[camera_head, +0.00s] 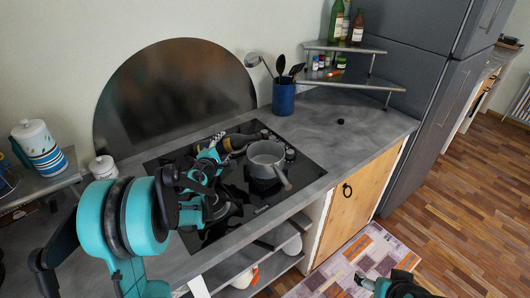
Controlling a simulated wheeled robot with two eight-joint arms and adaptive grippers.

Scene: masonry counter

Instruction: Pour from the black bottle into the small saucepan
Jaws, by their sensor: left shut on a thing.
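The small saucepan (267,153) is grey and stands upright on the black hob, its handle pointing to the lower right. My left gripper (219,150) is shut on the black bottle (239,141), just left of the saucepan. The bottle is dark with a yellowish band and lies tilted well over, its far end toward the saucepan's back rim. The gripper hides part of the bottle. I cannot make out any liquid. My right gripper (375,283) is low at the bottom right, away from the counter; its opening is unclear.
A blue utensil pot (283,98) stands behind the hob. A corner shelf (345,80) holds bottles and jars. A small black object (340,122) lies on the clear counter at right. A striped canister (38,146) and a white jar (103,167) are at left.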

